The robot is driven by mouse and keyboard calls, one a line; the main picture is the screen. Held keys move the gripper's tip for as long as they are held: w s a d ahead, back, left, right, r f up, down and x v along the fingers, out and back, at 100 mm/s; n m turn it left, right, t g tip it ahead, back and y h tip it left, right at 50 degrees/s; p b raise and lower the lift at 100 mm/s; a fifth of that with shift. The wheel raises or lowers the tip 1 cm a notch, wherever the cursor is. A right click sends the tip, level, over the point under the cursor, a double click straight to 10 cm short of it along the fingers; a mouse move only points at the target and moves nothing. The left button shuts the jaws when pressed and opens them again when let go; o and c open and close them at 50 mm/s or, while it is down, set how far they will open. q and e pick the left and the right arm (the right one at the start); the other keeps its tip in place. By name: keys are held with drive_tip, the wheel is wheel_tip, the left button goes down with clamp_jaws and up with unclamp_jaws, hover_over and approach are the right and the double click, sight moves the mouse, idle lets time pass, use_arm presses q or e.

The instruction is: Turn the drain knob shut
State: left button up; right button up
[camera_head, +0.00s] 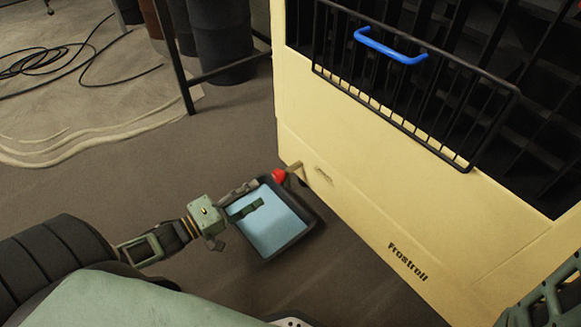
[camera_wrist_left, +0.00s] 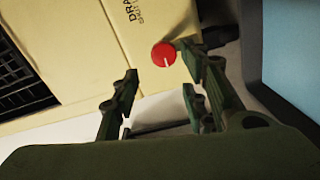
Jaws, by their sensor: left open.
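The red round drain knob (camera_head: 279,176) sits low on the left side of the cream freezer cabinet (camera_head: 350,205), on a short pale spout. In the left wrist view the knob (camera_wrist_left: 164,54) shows face-on with a short white line pointing down in the picture. My left gripper (camera_head: 250,199) is open, above the tray and short of the knob. In the left wrist view its fingers (camera_wrist_left: 160,78) stand to either side of the knob's line, with the knob just beyond the tips. No contact is visible.
A dark tray (camera_head: 293,240) with a light blue inside lies on the floor under the knob, against the cabinet. A black wire basket (camera_head: 490,125) with a blue handle (camera_head: 390,46) hangs above. Black cables (camera_head: 50,62) lie on the floor at upper left.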

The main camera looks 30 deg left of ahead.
sight(276, 176)
use_arm(q)
drive_tip(key=b+x, duration=0.4)
drive_tip(key=x, duration=0.3)
drive_tip(key=shift+f, duration=0.15)
drive_tip(key=shift+w+d, duration=0.2)
drive_tip(key=shift+w, duration=0.25)
drive_tip(key=c, duration=1)
drive_tip(key=shift+r, duration=0.25)
